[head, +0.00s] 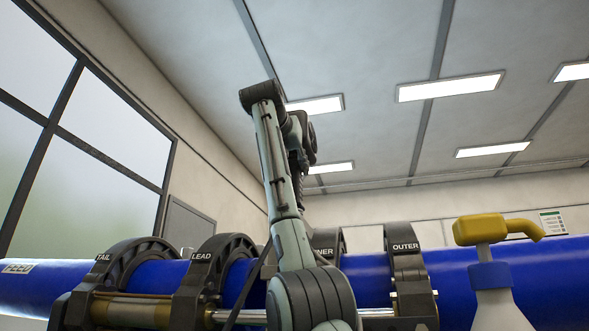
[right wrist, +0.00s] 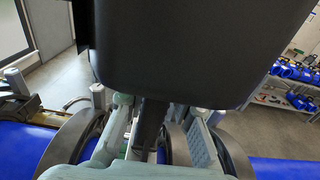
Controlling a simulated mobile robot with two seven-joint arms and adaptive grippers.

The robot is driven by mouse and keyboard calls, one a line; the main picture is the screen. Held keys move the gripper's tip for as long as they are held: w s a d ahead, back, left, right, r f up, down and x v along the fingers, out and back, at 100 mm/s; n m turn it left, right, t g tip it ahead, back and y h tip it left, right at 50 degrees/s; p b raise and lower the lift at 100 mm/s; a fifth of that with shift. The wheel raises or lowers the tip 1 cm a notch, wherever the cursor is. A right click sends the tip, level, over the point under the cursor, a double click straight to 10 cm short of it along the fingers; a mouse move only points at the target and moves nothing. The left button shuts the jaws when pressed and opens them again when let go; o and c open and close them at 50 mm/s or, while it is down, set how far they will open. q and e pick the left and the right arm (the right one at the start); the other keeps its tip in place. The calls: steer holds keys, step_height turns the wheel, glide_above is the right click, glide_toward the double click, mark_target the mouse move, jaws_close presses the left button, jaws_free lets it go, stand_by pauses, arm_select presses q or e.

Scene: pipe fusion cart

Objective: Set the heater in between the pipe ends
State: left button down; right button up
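A blue pipe shows on the left (head: 155,276) and a blue pipe on the right (head: 560,272) in the head view. My right arm hides the space between them, so I cannot see the pipe ends. My right gripper (head: 297,165) is raised above the pipe line, mostly behind its own arm. In the right wrist view a large dark block fills the upper middle, with a dark bar below it between pale grey-green parts. I cannot tell whether this is the heater, or whether the gripper is shut on anything. My left gripper is out of view.
Dark clamps marked TAIL (head: 128,262), LEAD (head: 215,265), INNER (head: 327,243) and OUTER (head: 405,265) ring the pipes. A spray bottle (head: 497,310) with a yellow head stands at the front right. A shelf with blue pieces (right wrist: 290,97) shows in the right wrist view.

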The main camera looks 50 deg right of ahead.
steer(key=o, duration=0.5)
steer(key=shift+s+a+r, duration=0.25)
steer(key=shift+s+r, duration=0.05)
steer(key=shift+r, duration=0.15)
steer(key=shift+c, duration=0.2)
steer(key=shift+o, duration=0.4)
steer(key=shift+w+d+f, duration=0.15)
steer(key=shift+w+f, duration=0.05)
steer(key=shift+f, duration=0.2)
steer(key=shift+w+d+f, duration=0.15)
steer(key=shift+f, duration=0.2)
steer(key=r+v, duration=0.1)
steer(key=v, duration=1.1)
steer(key=shift+s+a, duration=0.25)
steer(key=shift+s, duration=0.05)
steer(key=shift+r, duration=0.1)
